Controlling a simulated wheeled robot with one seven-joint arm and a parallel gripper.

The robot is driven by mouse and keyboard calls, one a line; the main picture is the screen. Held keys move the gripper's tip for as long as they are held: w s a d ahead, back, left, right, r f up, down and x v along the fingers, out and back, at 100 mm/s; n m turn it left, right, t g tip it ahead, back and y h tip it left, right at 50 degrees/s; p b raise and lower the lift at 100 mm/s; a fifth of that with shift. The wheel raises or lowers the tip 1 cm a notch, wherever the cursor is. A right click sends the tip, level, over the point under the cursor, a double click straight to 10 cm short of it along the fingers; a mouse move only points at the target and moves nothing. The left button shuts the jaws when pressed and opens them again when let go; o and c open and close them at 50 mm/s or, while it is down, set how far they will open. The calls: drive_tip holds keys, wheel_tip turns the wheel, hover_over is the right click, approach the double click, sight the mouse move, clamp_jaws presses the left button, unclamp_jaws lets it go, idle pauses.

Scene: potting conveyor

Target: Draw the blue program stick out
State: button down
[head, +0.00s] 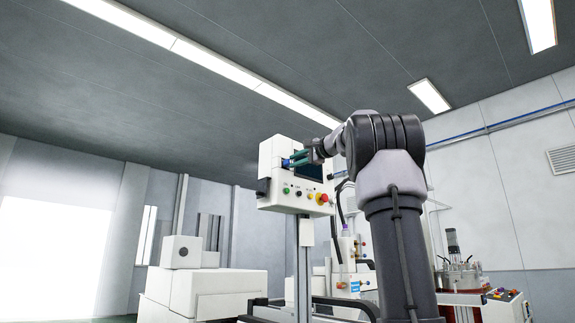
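The blue program stick (286,163) shows as a small blue patch at the upper left of the front of a white control box (271,186). My gripper (293,160) reaches in from the right, with its teal fingers level with the stick and their tips right at it. The fingers cover part of the stick and of the box's dark screen (309,171). The view is too small to tell whether the fingers are closed on the stick or stand open around it. The socket is hidden.
The box stands on a grey post (305,260). Its lower front carries several buttons and a red emergency stop (322,198). White machine blocks (200,288) stand lower left. A red-based unit (462,280) stands lower right. The space above the box is free.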

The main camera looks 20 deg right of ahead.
sight(291, 162)
drive_tip(key=shift+s, duration=0.1)
idle(0.3)
drive_tip(key=shift+v, duration=1.4)
drive_tip(key=shift+s, duration=0.15)
drive_tip(key=shift+v, duration=1.35)
drive_tip(key=shift+d, duration=0.1)
